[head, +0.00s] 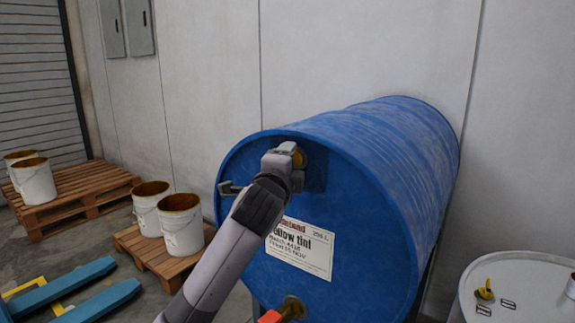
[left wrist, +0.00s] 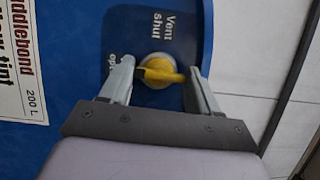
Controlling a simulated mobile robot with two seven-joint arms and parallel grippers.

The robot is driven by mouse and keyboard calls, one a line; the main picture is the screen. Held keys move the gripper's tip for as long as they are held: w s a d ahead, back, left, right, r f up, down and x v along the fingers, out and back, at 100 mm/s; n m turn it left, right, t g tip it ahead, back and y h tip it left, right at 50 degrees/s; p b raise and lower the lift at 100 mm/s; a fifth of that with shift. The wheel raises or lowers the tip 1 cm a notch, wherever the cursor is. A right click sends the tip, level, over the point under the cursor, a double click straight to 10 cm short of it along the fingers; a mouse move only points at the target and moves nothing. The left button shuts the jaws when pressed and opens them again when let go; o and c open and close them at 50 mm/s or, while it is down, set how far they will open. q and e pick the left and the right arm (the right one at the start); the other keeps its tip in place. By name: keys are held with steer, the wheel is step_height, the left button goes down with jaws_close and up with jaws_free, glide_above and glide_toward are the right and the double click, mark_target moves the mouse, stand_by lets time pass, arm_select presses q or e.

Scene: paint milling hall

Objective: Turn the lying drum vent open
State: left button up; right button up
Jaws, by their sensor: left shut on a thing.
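The blue drum (head: 370,150) lies on its side, its round end facing me. Its yellow vent (head: 300,157) is near the top of that end, mostly covered by my left gripper (head: 290,159) in the head view. In the left wrist view, the vent's yellow handle (left wrist: 162,75) lies roughly crosswise between the two fingers of my left gripper (left wrist: 159,72), which is shut on it. The dark plate (left wrist: 140,40) behind it bears "Vent shut" and a partly hidden word starting "op". My right gripper is in neither view.
A brass tap (head: 293,306) with a red handle (head: 270,316) sits low on the drum end. A white drum top (head: 520,290) stands at lower right. Pallets (head: 75,205) with white buckets (head: 183,232) and blue forks (head: 65,285) are at left. A wall is behind.

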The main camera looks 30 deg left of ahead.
arm_select(q)
steer(key=shift+n, duration=0.3)
stand_by(0.4)
steer(key=o, duration=1.1)
steer(key=shift+c, duration=0.2)
steer(key=b+v, duration=0.1)
steer(key=v, duration=0.6)
steer(key=shift+r, duration=0.1)
